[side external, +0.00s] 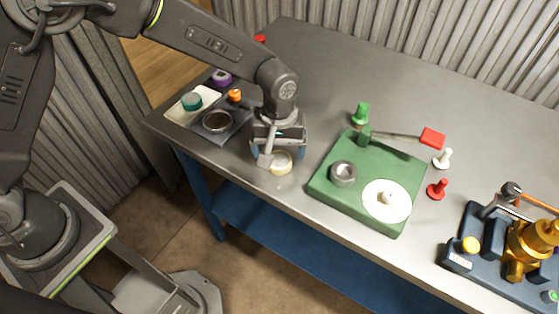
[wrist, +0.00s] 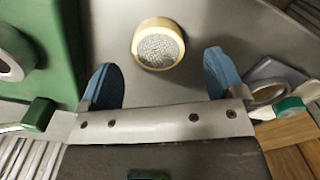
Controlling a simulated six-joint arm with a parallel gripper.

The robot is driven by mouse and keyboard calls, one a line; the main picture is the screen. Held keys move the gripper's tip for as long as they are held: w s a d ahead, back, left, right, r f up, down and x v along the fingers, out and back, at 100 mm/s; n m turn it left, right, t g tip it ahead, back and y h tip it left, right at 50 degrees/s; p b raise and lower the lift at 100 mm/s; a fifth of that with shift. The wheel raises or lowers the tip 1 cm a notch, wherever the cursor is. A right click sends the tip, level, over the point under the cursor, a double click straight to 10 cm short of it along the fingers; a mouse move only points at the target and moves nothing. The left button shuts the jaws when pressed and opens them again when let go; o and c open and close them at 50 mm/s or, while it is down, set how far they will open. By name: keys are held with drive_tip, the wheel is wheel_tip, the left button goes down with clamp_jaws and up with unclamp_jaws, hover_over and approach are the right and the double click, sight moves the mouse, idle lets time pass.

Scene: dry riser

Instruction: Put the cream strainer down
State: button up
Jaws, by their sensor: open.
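The cream strainer (side external: 281,163) is a short round cup with a cream rim. It sits on the grey table near the front edge, just by my gripper (side external: 279,158). In the wrist view the strainer (wrist: 158,45) shows its grey mesh face and lies beyond and between the two blue fingertips (wrist: 163,75). The fingers are apart, with bare table between them, and neither visibly touches the strainer. My gripper is open and empty.
A green board (side external: 335,195) with a grey ring and a white disc stands to the right. A dark tray (side external: 238,115) and a pale tray (side external: 176,112) with a teal cap are to the left. A blue fixture with a brass valve (side external: 528,245) is far right.

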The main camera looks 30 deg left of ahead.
sight(280, 160)
wheel_tip(280, 160, down, 3)
drive_tip(key=shift+d+f, duration=0.1)
drive_tip(key=c, duration=1.1)
